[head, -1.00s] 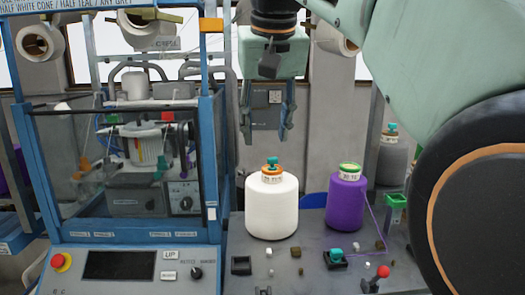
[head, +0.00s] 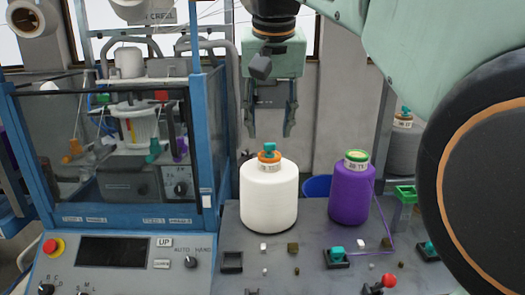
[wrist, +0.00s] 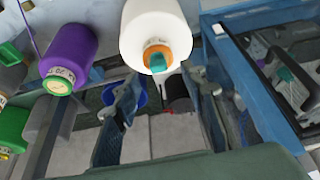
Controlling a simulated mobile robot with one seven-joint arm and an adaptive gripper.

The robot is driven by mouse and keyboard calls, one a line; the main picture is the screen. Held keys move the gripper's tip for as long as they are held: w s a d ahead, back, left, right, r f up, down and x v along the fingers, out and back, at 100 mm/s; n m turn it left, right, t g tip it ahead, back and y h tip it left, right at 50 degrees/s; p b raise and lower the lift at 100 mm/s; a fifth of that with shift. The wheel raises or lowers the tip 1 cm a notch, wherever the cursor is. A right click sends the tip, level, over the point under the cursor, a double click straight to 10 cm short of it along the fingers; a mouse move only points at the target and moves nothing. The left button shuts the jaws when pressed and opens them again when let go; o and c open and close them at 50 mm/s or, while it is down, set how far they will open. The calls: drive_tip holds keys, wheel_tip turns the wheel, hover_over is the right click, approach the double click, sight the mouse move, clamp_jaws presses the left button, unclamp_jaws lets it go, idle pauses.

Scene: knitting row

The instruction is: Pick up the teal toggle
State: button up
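A teal toggle (head: 270,149) sits upright in the orange ring on top of a white yarn cone (head: 268,195). It also shows in the wrist view (wrist: 157,62), at the upper middle. More teal pieces sit in black bases on the bench: one in front of the purple cone (head: 337,254) and one at the right (head: 428,250). Another teal piece (head: 406,111) tops the grey cone behind. My gripper (head: 269,132) is open and empty, its fingers pointing down just above and behind the white cone's top in the head view. In the wrist view its two fingers (wrist: 163,100) stand wide apart.
A purple cone (head: 350,195) with a green ring stands right of the white one. A blue-framed machine (head: 208,150) stands close on the left. Small blocks, a black socket (head: 232,262) and a red-knobbed lever (head: 388,281) lie in front. A green funnel-like holder (head: 405,194) is at right.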

sight(270, 144)
drive_tip(key=x, duration=0.5)
drive_tip(key=shift+d, duration=0.1)
drive_tip(key=shift+r, duration=0.1)
drive_tip(key=c, duration=0.8)
